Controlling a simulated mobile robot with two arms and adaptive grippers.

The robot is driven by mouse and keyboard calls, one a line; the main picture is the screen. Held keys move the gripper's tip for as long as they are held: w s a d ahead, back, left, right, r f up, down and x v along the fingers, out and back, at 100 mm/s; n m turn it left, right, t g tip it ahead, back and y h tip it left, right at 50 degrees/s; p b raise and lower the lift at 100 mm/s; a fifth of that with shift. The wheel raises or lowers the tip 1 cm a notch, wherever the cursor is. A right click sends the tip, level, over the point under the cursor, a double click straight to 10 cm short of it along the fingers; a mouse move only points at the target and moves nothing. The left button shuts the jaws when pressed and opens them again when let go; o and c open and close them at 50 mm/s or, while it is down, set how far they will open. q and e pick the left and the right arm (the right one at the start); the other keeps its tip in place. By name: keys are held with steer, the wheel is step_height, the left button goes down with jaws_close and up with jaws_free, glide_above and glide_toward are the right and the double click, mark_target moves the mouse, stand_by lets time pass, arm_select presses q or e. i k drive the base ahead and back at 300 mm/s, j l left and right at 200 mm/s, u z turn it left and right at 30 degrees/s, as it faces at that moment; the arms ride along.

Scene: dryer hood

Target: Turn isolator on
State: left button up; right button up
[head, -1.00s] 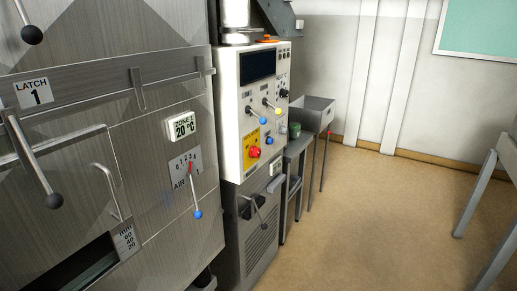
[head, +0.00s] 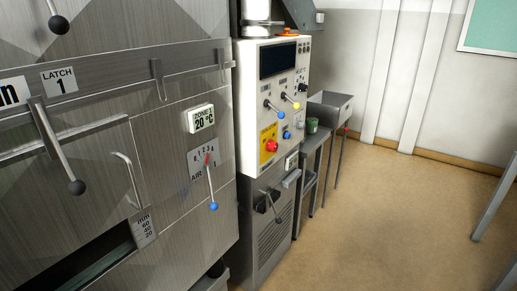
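A white control panel (head: 272,110) with a dark screen (head: 279,60) stands beside the big metal dryer. Low on it is a red rotary knob (head: 271,146) on a yellow plate (head: 266,134); the plate's lettering is too small to read, and I cannot tell which way the knob points. Blue-tipped and yellow-tipped levers sit above it, with a blue button (head: 287,135) to its right. Below, a grey cabinet (head: 272,235) carries a dark lever (head: 272,206) with a black ball end. Neither gripper is in the head view.
The dryer front on the left has a latch handle (head: 60,150), a blue-tipped air lever (head: 210,185) and a grab handle (head: 127,180) sticking out. A metal sink (head: 331,108) and small table stand past the panel. Open tan floor (head: 400,220) lies to the right.

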mark_target(271, 145)
steer(key=i+l+u, duration=0.25)
steer(key=l+u, duration=0.3)
steer(key=i+l+u, duration=0.1)
steer(key=l+u, duration=0.15)
steer(key=i+l+u, duration=0.25)
steer(key=l, duration=1.25)
steer(key=l+u, duration=0.2)
steer(key=l, duration=1.25)
